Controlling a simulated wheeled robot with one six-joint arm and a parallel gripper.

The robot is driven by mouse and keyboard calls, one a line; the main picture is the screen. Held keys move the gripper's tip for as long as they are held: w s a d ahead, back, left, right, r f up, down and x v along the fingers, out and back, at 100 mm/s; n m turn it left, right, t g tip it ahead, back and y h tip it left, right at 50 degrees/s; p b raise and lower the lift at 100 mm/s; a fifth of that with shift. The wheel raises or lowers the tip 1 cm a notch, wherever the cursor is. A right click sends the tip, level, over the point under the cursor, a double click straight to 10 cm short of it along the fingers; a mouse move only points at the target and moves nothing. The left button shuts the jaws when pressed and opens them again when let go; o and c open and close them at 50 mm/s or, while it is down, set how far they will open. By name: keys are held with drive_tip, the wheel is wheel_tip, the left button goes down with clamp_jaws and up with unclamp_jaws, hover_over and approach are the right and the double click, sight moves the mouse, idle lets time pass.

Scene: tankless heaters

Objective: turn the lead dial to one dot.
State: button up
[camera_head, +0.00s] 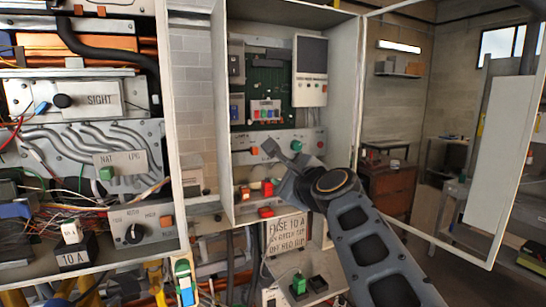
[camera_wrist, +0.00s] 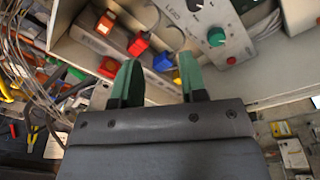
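A pale control panel (camera_wrist: 235,18) at the top right of the wrist view carries the lettering LEAD. A dark dial (camera_wrist: 196,4), cut off by the top edge, is beside the lettering, and a green knob (camera_wrist: 216,37) is lower down. The dial's setting and any dots are too small or cut off to read. In the head view the panel (camera_head: 310,140) is inside the middle cabinet, partly hidden by my arm. My gripper (camera_wrist: 158,78) is open, its two green-padded fingers apart with nothing held. In the head view my gripper (camera_head: 284,153) is in front of the panel.
Orange, red and blue switches (camera_wrist: 138,46) line the ledge near my fingers. The cabinet's open door (camera_head: 440,130) is at right. A wired cabinet with a SIGHT knob (camera_head: 62,101) is at left. A fuse sign (camera_head: 287,234) and a green block (camera_head: 299,284) are below.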

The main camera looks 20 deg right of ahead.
drive_tip(key=w+d+r+m, duration=0.1)
drive_tip(key=w, duration=0.5)
drive_tip(key=w+d+r+m+t+h+p, duration=0.1)
drive_tip(key=w+d+r+m, duration=0.1)
drive_tip(key=w, duration=0.5)
drive_tip(key=shift+w, duration=0.25)
drive_tip(key=c, duration=0.6)
drive_tip(key=shift+c, duration=0.2)
